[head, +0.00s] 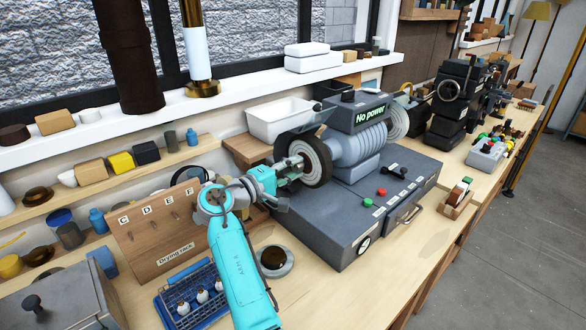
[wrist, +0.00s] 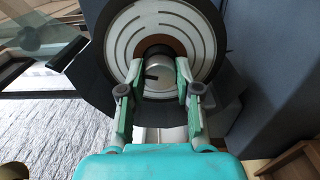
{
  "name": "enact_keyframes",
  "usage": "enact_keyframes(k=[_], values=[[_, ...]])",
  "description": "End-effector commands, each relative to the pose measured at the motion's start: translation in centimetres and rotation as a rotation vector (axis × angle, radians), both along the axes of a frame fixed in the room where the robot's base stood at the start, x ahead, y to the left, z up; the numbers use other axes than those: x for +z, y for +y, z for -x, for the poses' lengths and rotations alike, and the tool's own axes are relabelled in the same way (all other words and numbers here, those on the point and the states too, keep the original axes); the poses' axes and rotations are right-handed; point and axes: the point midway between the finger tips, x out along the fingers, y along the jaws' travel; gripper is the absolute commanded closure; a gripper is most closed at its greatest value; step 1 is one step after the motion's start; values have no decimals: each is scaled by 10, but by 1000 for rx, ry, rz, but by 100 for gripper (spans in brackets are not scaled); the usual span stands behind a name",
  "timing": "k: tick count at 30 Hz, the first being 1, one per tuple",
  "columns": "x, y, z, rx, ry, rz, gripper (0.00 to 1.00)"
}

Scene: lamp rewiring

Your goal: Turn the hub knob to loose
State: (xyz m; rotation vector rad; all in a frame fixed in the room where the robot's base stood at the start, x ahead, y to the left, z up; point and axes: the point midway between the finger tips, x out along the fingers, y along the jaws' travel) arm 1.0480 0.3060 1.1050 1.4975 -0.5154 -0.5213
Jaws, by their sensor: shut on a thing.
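The hub knob (wrist: 158,80) is a round silver knob at the centre of a dark wheel with a pale, slotted face (wrist: 122,38). A dark mark shows on the left part of the knob. My gripper (wrist: 159,73) has one finger on each side of the knob and is shut on it. In the head view the wheel (head: 325,163) stands at the left end of the grey machine (head: 330,222), and my gripper (head: 293,166) reaches it from the left. The knob is hidden there behind the fingers. I can read no loose marking.
The machine carries a "No power" display (head: 369,114), red and green buttons and a front handle. A drying rack (head: 150,235) and a blue wire basket (head: 190,297) stand near my arm. A white bin (head: 280,118) is behind. The front bench strip is clear.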

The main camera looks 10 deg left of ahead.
Motion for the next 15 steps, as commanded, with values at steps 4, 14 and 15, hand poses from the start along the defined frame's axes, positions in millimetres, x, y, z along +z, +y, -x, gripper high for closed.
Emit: enact_keyframes(k=[4, 14, 15], values=[[0, 1, 0, 3, 85, 109, 100], [-1, 1, 0, 4, 272, 350, 100], [-1, 1, 0, 4, 293, 376, 100]])
